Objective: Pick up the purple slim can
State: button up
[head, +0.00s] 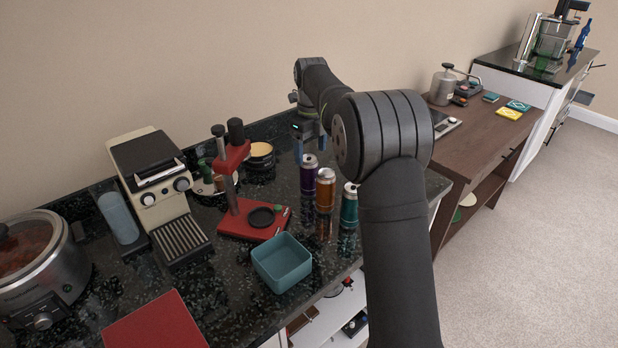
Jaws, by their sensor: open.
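The purple slim can (308,178) stands upright on the dark stone counter, at the left end of a short row of cans. An orange can (325,192) stands just to its right, and a teal can (349,207) stands right of that. My gripper (309,155) is above and at the back of the purple can, close to its top. The gripper is open and small in this view. Whether its fingers touch the can or reach around it cannot be told.
A red press stand (240,215) stands left of the cans, with a teal square bowl (282,262) in front. A cream coffee machine (165,195) and a slow cooker (40,270) are farther left. The counter's front edge (330,287) is close to the bowl. A brown table (475,140) stands right.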

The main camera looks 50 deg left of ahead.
send_over(309, 186)
jog(key=shift+f, duration=2.75)
jog(key=c, duration=1)
